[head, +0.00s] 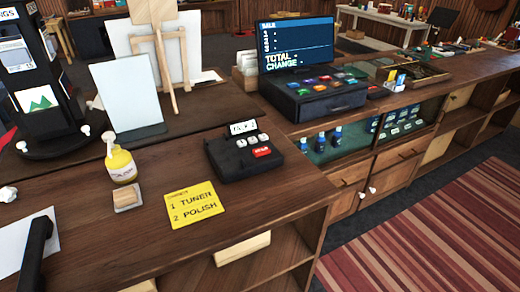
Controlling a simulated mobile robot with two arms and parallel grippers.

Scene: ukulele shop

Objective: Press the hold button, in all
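A small black button box (236,166) sits on the wooden counter. Its sloped top has a row of white buttons (253,140) and a wider red button (262,152). Their labels are too small to read, so I cannot tell which one is hold. A small white display (243,128) with dark, unreadable marks stands at its back. A larger black register (318,98) with several coloured keys stands behind to the right; its screen (297,45) reads SALE, TOTAL and CHANGE. Neither gripper can be made out in the head view.
A yellow card (197,204) reading 1 TUNER, 2 POLISH lies before the box. A yellow pump bottle (121,166) and a wooden block (127,196) are left. A black curved bar (38,245), unclear what, is lower left. The counter right of the card is clear.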

